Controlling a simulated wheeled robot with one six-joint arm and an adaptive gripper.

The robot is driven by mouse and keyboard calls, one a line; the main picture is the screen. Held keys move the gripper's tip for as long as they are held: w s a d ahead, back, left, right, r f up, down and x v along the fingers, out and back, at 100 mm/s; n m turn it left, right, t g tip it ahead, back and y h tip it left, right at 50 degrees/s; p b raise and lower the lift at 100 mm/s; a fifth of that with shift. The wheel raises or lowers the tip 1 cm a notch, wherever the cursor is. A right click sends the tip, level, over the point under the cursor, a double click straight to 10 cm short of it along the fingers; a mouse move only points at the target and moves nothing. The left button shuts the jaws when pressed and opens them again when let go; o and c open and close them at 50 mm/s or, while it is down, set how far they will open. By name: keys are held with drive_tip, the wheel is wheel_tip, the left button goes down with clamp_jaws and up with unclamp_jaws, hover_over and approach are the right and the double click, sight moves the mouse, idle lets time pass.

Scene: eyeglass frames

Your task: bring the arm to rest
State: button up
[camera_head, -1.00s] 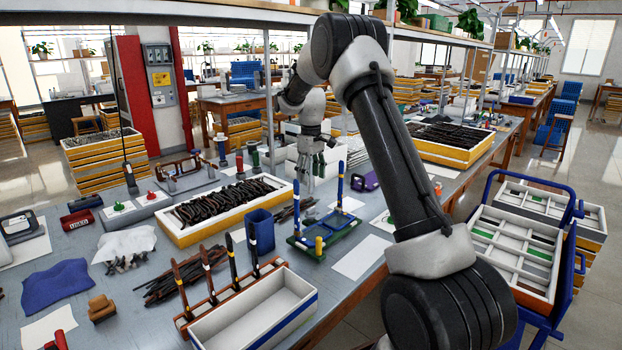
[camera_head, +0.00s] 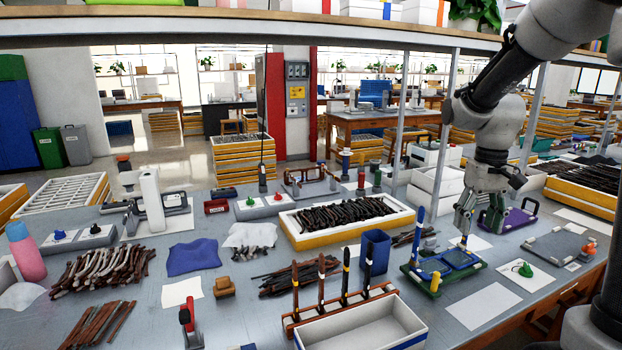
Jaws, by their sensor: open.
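My gripper (camera_head: 463,226) hangs at the right of the bench (camera_head: 258,308), fingers pointing down. It is above or just behind a green fixture (camera_head: 440,283) with blue pads and a blue-handled post; I cannot tell whether they touch. The jaws are open and I see nothing held between them. My arm reaches in from the upper right of the view, bent at the elbow, with the wrist hanging down.
A yellow-sided tray of dark frame parts (camera_head: 298,239) stands mid-bench. In front are a blue cup (camera_head: 375,258), a rack of upright tools (camera_head: 296,324) and an empty white bin (camera_head: 405,317). A purple fixture (camera_head: 521,220) stands right of my gripper. A shelf (camera_head: 250,31) spans above.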

drive_tip(key=s+r+t, duration=0.2)
drive_tip(key=s+r, duration=0.1)
drive_tip(key=s, duration=0.7)
drive_tip(key=s+a+r+t, duration=0.1)
drive_tip(key=s+r, duration=0.3)
drive_tip(key=s, duration=0.5)
drive_tip(key=shift+s+a+r+t, duration=0.2)
drive_tip(key=shift+s+r+t, duration=0.15)
drive_tip(key=shift+t, duration=0.55)
